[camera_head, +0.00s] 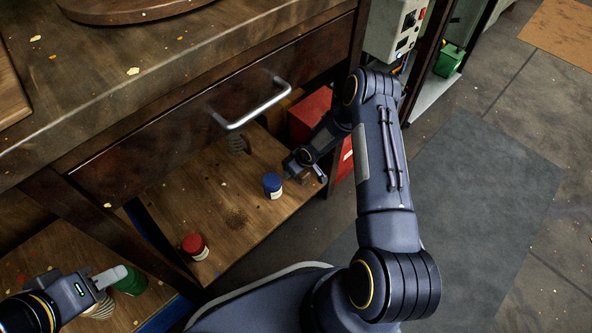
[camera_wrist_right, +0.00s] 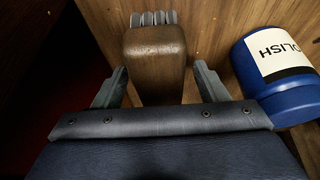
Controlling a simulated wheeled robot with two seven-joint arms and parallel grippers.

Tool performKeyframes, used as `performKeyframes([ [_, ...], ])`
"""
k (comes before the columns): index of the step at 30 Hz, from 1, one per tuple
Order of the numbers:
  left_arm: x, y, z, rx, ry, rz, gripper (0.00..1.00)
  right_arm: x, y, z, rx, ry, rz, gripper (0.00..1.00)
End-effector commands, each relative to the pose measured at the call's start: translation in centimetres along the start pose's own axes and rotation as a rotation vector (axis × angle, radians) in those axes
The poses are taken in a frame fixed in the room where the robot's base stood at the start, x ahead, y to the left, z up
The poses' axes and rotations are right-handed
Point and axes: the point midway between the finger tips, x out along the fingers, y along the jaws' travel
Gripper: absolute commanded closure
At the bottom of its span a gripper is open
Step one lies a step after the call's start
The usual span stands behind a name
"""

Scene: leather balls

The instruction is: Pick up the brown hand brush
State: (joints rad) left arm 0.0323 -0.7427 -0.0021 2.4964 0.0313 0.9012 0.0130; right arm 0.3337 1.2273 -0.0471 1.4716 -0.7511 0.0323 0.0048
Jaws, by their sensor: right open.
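The brown hand brush (camera_wrist_right: 155,62) shows in the right wrist view as a dark wooden block with grey bristles at its far end. My right gripper (camera_wrist_right: 160,86) is open, with the brush's near end between its fingers and a gap on each side. In the head view my right gripper (camera_head: 302,166) is low over the shelf, its fingers hard to make out.
A blue polish jar (camera_wrist_right: 276,70) stands close right of the brush in the wrist view. A red jar (camera_head: 195,246) stands on the lower shelf (camera_head: 225,215), and a green jar (camera_head: 131,281) by my left gripper. A drawer handle (camera_head: 250,108) juts above; a red box (camera_head: 310,113) stands behind.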

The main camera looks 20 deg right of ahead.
Motion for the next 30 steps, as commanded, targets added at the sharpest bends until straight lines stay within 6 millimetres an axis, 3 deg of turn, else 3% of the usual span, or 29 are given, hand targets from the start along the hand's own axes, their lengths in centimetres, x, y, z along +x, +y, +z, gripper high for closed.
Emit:
performKeyframes([
  [4,0.0,0.0,0.0,0.000,0.000,0.000,0.64,0.0,0.0,0.0,0.000,0.000,0.000,0.35],
  [15,0.0,0.0,0.0,0.000,0.000,0.000,0.64,0.0,0.0,0.0,0.000,0.000,0.000,0.83],
  [30,-1.1,0.5,-0.5,0.000,0.000,0.000,0.64,-0.9,0.0,-0.4,0.000,0.001,0.000,0.84],
])
